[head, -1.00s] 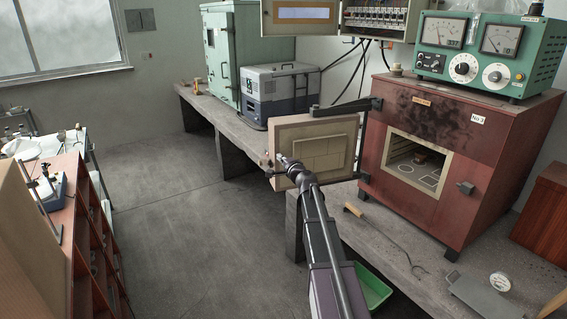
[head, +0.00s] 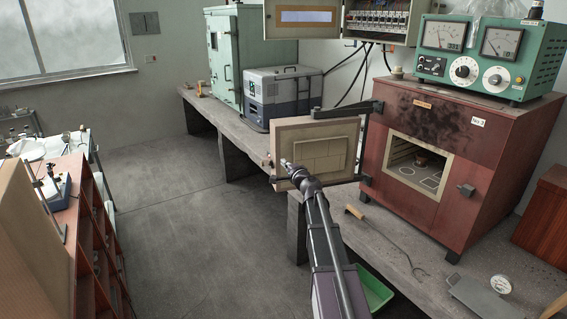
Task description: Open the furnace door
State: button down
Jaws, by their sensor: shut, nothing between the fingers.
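The furnace (head: 465,150) is a red-brown box on the concrete bench, with soot stains on its front. Its door (head: 318,140), a cream brick-lined slab, is swung wide out to the left on a dark hinge arm (head: 345,110).
A green meter unit (head: 490,55) sits on the furnace. A hooked rod with a wooden handle (head: 355,211) and a scale (head: 490,298) lie on the bench. A green bin (head: 374,290) is below. The floor (head: 170,220) at left is clear.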

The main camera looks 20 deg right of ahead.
jog(key=s+a, duration=0.7)
jog(key=shift+a, duration=0.4)
jog(key=s+a+f+n+g+y+p, duration=0.1)
jog(key=s+a+f+n+g+y, duration=0.15)
jog(key=a+n, duration=0.2)
jog(key=s+a+f+n+g+y, duration=0.1)
jog(key=s+a+f+n+g, duration=0.25)
jog(key=a, duration=0.25)
jog(key=s+a+f+n+g+y+p, duration=0.1)
jog(key=s+a+f+n+g+y, duration=0.1)
jog(key=s+a+n, duration=0.3)
jog(key=s+f+n+g+h, duration=0.1)
jog(key=s+f+g+h, duration=0.1)
jog(key=s, duration=0.4)
jog(key=s+d+f+n+g+h+p, duration=0.1)
jog(key=s+f+g+h, duration=0.1)
jog(key=s+g, duration=0.2)
jog(key=s+f+n+g+h+p, duration=0.1)
jog(key=s+f+n+g+h, duration=0.1)
jog(key=s, duration=0.6)
jog(key=shift+d+f+g+h, duration=0.2)
jog(key=shift+g+h, duration=0.35)
jog(key=shift+g, duration=0.45)
